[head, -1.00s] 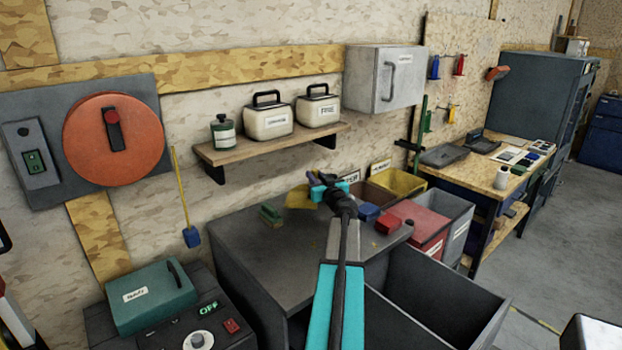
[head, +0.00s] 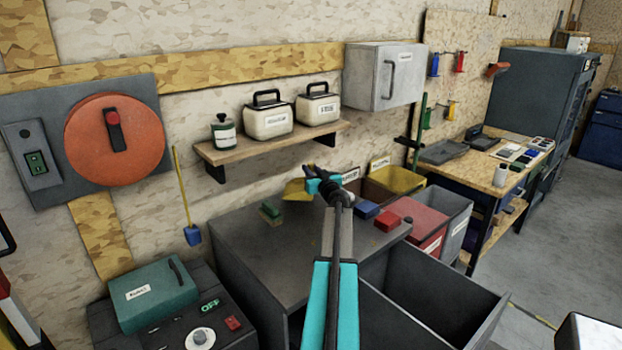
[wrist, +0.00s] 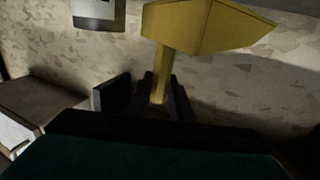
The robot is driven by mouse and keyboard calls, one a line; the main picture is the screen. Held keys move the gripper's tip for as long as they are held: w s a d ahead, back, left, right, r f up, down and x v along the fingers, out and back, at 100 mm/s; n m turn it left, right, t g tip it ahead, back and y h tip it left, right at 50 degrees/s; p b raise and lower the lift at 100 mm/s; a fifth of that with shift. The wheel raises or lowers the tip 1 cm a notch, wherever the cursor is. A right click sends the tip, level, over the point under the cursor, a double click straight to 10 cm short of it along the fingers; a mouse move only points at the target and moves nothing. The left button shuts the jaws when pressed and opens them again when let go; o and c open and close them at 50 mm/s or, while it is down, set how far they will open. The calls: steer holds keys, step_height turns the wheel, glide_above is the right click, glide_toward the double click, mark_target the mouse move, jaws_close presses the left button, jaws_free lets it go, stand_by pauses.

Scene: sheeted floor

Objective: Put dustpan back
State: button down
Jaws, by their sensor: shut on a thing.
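The yellow dustpan (head: 297,190) is in my gripper (head: 313,180), raised above the grey cabinet top and in front of the chipboard wall. In the wrist view the dustpan's wide pan (wrist: 205,25) is at the top, and its handle runs down between the fingers of my gripper (wrist: 161,98). The gripper is shut on that handle. In the head view my gripper and arm hide part of the dustpan.
A green block (head: 271,212) lies on the grey cabinet top (head: 275,255). A wooden shelf (head: 270,146) with containers is above. A yellow-handled blue tool (head: 192,235) hangs at left. Blue and red blocks and labelled bins (head: 455,225) are at right.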

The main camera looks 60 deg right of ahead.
steer(key=shift+f+p, duration=0.6)
steer(key=shift+f, duration=1.05)
steer(key=shift+f+b, duration=0.2)
steer(key=shift+b, duration=0.2)
steer(key=c, duration=1.6)
jaws_free()
steer(key=shift+r+p, duration=0.25)
steer(key=shift+p, duration=0.2)
steer(key=shift+s+a+f+b, duration=0.15)
steer(key=shift+s+a+b, duration=0.15)
steer(key=shift+s+a, duration=0.15)
steer(key=shift+b+v, duration=1.7)
steer(key=shift+v, duration=3.7)
steer(key=shift+s+d, duration=0.1)
